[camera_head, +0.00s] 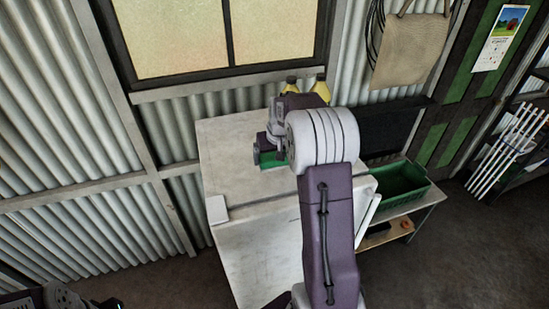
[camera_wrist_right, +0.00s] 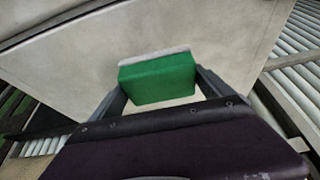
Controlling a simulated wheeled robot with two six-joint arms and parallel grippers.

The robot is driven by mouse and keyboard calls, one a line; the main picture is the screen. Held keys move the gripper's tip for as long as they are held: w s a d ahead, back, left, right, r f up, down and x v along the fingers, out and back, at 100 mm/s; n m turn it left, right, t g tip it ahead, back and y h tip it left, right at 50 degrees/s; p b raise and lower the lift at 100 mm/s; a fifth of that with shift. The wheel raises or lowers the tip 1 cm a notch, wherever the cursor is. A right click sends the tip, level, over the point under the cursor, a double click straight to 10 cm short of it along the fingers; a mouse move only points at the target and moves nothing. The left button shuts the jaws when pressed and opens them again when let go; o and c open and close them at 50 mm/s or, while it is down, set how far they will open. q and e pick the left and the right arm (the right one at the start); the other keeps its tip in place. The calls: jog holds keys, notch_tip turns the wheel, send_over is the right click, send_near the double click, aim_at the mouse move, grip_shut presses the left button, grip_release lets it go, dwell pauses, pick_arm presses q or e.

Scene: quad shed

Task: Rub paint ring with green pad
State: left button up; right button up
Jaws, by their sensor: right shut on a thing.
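The green pad (camera_wrist_right: 157,80) is held between the two fingers of my right gripper (camera_wrist_right: 160,86) in the right wrist view. It is a green block with a pale strip along its far edge. In the head view my right gripper (camera_head: 269,154) is over the pale worktop (camera_head: 228,145), with a little of the pad (camera_head: 272,161) showing below it. I cannot tell whether the pad touches the surface. I see no paint ring in either view. Part of my left arm shows at the bottom left, but its gripper does not.
Yellow bottles (camera_head: 321,87) stand behind my right arm at the back of the worktop. A small white block (camera_head: 217,209) is at its left edge. A green crate (camera_head: 400,184) sits on a lower bench at the right. The worktop left of my gripper is clear.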

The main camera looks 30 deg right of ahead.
jog(key=v, duration=0.1)
jog(key=p+v, duration=0.2)
jog(key=shift+w+r, duration=0.2)
jog(key=shift+r, duration=0.1)
jog(key=shift+w+d, duration=0.1)
jog(key=shift+w+f, duration=0.1)
jog(key=shift+f, duration=0.05)
